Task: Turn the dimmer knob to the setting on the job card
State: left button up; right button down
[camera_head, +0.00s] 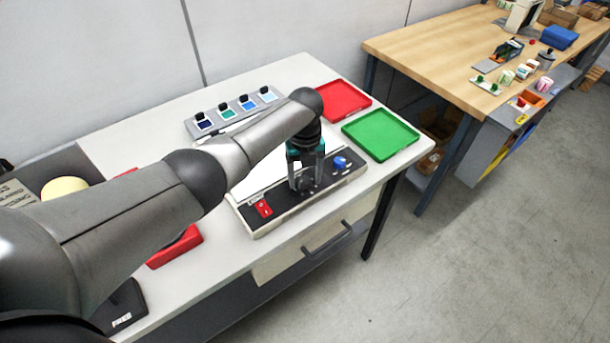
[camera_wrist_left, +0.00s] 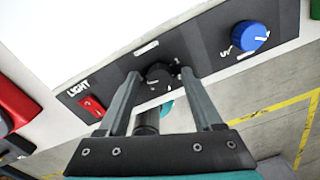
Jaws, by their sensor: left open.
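The dimmer knob (camera_wrist_left: 158,74) is a black round knob with a white mark, in the middle of the dark control strip (camera_wrist_left: 115,77) of a light box. In the head view my left gripper (camera_head: 305,186) points down over the strip and largely hides the knob. In the left wrist view my left gripper (camera_wrist_left: 161,78) is open, with one finger to each side of the knob; I cannot tell whether they touch it.
On the strip are a red light switch (camera_head: 264,208) and a blue knob (camera_head: 340,162) marked UV. A red tray (camera_head: 343,98), a green tray (camera_head: 380,134) and a rack of colour samples (camera_head: 234,112) stand around the box. A drawer handle (camera_head: 328,241) sticks out below.

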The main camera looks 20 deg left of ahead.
aim_at(305, 180)
pick_arm(q)
jog(key=shift+r, duration=0.65)
notch_tip(305, 180, up, 14)
jog(key=p, duration=0.1)
dwell(0.3)
